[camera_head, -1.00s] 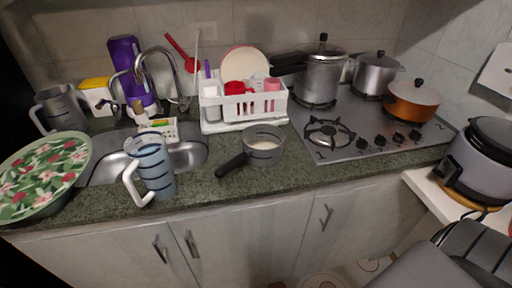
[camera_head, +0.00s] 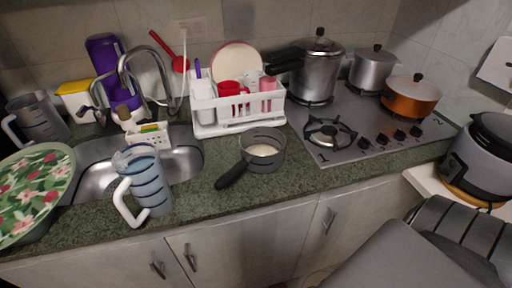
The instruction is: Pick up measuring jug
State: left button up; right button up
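A clear measuring jug (camera_head: 148,184) with dark markings, a white handle and bluish contents stands upright on the green counter, at the front edge of the sink. A second, greyer jug (camera_head: 41,117) with a white handle stands at the back left, beside the sink. A grey measuring cup (camera_head: 265,146) with a black handle and pale contents sits on the counter right of the sink. Neither gripper can be seen. A dark grey arm part of mine (camera_head: 385,262) fills the lower right, well apart from the jugs.
A green floral plate (camera_head: 35,190) lies left of the front jug. A white dish rack (camera_head: 238,112) stands behind the measuring cup. The stove (camera_head: 365,133) holds several pots. A rice cooker (camera_head: 478,160) is at far right. Bare counter lies between jug and cup.

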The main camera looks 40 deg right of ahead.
aim_at(143, 193)
jog(key=z, duration=0.2)
jog(key=k, duration=1.3)
jog(key=z, duration=1.05)
